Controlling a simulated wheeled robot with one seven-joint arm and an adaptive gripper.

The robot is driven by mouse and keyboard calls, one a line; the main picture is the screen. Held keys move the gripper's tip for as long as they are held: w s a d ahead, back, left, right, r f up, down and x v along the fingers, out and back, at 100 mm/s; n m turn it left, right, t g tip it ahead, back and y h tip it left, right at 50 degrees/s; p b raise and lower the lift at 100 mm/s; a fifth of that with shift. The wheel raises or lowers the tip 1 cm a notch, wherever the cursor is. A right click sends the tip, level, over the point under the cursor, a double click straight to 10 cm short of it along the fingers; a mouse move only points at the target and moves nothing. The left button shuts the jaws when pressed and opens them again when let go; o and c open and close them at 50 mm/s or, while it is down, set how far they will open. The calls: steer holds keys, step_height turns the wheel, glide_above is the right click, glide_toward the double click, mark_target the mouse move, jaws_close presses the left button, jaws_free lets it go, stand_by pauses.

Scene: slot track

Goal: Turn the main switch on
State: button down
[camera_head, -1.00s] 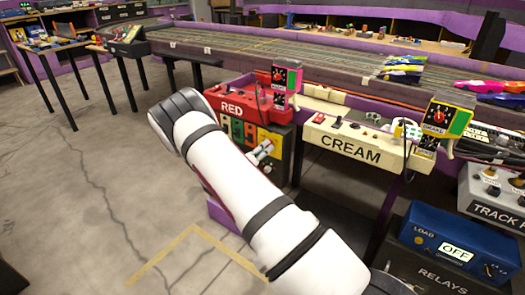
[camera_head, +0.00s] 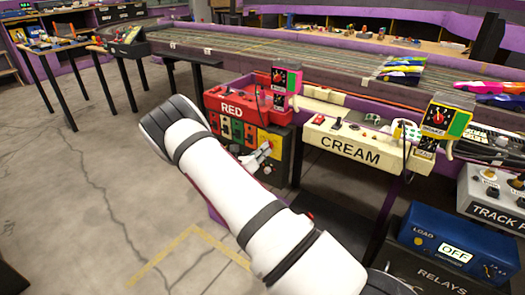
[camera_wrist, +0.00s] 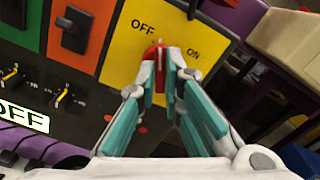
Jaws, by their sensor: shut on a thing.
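The main switch (camera_wrist: 153,52) is a small red lever on a yellow panel (camera_wrist: 125,58) lettered OFF on the left and ON on the right. In the wrist view the lever stands between the two words, nearer OFF. My gripper (camera_wrist: 160,62) has its fingertips closed around the lever, hiding its lower part. In the head view my gripper (camera_head: 262,152) is at the yellow part of the panel under the RED box (camera_head: 235,108); the lever itself cannot be made out there.
Orange (camera_wrist: 75,35) and green panels with black switches lie left of the yellow one, with dials and a display below. The CREAM box (camera_head: 350,147) stands right of the RED box. A blue load box showing OFF (camera_head: 440,245) stands at lower right. Open floor lies left.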

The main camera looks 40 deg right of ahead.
steer(key=m+p, duration=0.1)
steer(key=m, duration=1.3)
steer(key=shift+m, duration=0.3)
stand_by(0.4)
steer(key=c, duration=1.7)
jaws_free()
steer(key=v, duration=1.2)
